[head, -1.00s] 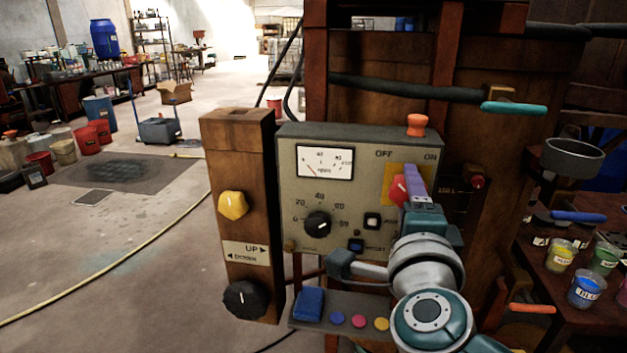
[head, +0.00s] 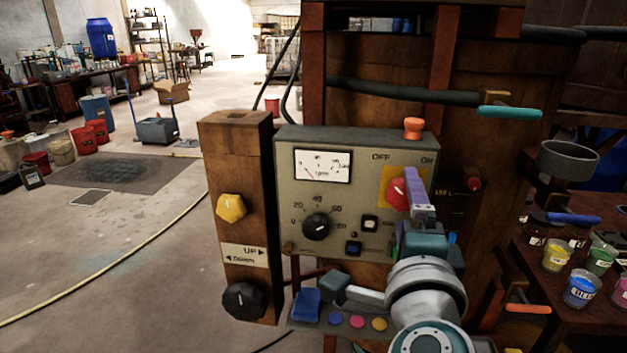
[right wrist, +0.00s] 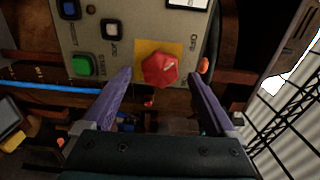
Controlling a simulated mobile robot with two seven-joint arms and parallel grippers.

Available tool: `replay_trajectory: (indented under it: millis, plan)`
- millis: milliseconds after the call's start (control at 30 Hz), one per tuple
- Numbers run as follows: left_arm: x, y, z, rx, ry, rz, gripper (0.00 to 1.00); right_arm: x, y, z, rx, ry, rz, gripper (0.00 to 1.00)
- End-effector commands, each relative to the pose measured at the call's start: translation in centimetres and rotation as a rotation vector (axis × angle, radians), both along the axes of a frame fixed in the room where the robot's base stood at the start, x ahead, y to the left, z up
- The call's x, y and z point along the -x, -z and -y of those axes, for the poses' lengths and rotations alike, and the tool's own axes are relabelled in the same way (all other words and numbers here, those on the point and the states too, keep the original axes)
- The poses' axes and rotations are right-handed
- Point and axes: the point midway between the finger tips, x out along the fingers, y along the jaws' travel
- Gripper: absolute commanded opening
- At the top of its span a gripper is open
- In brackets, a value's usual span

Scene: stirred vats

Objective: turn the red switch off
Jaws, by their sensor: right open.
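The red switch (head: 396,193) is a faceted knob on a yellow plate at the right of the grey control panel (head: 265,150), below the OFF and ON labels. In the right wrist view the red switch (right wrist: 160,69) lies between the tips of my open right gripper (right wrist: 161,75), with a gap on both sides. The OFF label shows right of the knob there. In the head view my right gripper (head: 413,185) has its purple fingers in front of the switch and hides its right side. I cannot tell the switch's setting. My left gripper is not in view.
The panel also carries a gauge (head: 323,165), a black dial (head: 316,226), small buttons and an orange knob (head: 413,128) on top. A wooden post (head: 238,180) with yellow and black knobs stands at left. Paint cups (head: 582,290) stand at right. The floor at left is mostly open.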

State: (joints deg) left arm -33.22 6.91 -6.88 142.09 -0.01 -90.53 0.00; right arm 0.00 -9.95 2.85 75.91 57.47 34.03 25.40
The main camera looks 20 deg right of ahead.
Motion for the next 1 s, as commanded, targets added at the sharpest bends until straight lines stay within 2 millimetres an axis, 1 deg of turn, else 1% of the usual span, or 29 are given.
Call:
replay_trajectory:
  millis: [33, 200, 300, 400, 567, 900, 1000]
  plan:
    - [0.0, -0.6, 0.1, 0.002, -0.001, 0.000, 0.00, 1.1, -0.2, -0.7, -0.003, -0.001, -0.004, 0.92]
    - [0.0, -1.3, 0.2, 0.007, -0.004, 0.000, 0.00, 4.0, -0.1, -2.4, -0.001, -0.001, -0.004, 0.92]
    - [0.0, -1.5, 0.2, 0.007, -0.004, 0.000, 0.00, 5.2, 0.0, -3.2, -0.001, -0.001, -0.003, 0.92]
    - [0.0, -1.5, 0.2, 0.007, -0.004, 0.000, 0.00, 6.0, -0.1, -3.7, -0.001, 0.000, -0.001, 0.92]
    - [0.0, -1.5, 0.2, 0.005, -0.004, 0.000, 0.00, 6.3, 0.0, -3.9, 0.000, 0.000, 0.000, 0.92]
    - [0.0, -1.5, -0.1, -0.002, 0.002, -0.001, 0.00, 6.2, 0.0, -3.9, 0.000, -0.001, 0.000, 0.92]
    - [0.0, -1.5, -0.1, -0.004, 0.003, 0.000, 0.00, 5.9, -0.3, -4.2, 0.017, -0.033, -0.007, 0.92]
